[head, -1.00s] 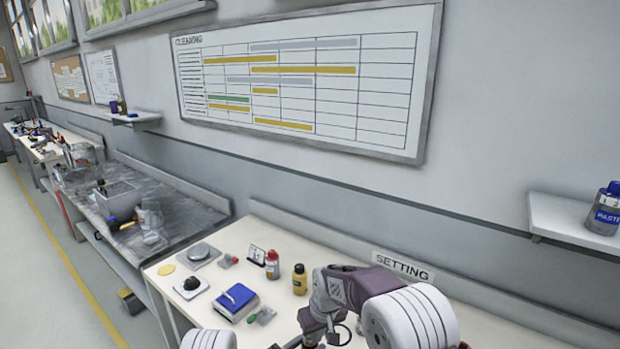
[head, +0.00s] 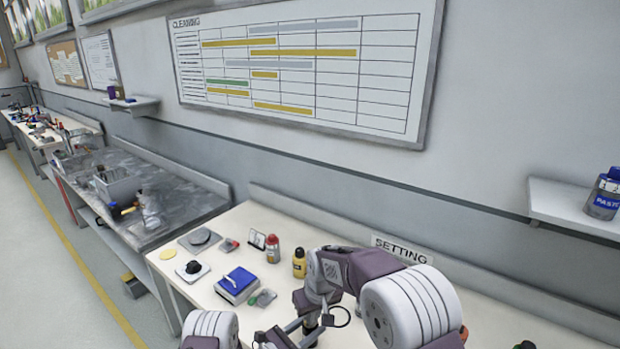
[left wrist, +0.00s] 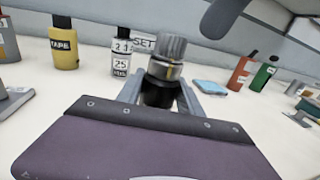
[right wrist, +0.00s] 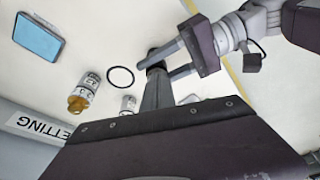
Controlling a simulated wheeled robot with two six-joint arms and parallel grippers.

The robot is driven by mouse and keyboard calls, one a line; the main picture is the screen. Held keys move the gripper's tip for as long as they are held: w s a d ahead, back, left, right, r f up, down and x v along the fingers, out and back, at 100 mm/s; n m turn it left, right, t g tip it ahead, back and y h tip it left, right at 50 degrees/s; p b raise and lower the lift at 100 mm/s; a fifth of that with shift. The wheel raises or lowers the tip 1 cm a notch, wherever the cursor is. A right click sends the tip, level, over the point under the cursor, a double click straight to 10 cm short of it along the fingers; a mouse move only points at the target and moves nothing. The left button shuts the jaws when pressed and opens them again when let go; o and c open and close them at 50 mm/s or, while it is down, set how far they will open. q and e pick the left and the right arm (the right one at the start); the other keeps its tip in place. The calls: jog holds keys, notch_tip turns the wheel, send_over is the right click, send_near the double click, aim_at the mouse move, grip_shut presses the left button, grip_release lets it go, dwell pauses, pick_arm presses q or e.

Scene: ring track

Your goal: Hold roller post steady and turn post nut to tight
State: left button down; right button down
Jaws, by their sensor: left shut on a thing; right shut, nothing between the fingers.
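The roller post is the short black piece in the left wrist view (left wrist: 158,94), clasped by the two grey fingers of my left gripper (left wrist: 160,97). A ribbed grey cylinder with a brass band (left wrist: 173,50) shows just above it; I cannot tell whether it sits on the post or stands behind it. In the right wrist view my left gripper (right wrist: 161,66) shows with the dark post end at its tips. My right gripper (right wrist: 157,80) is shut and empty, its tips close beside the left fingers. The post nut is not clearly seen.
A wall shelf (head: 560,212) is at the right.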

notch_tip(320, 180, up, 5)
jog(key=shift+f, duration=0.2)
pick_arm(q)
jog(key=c, duration=0.7)
grip_release()
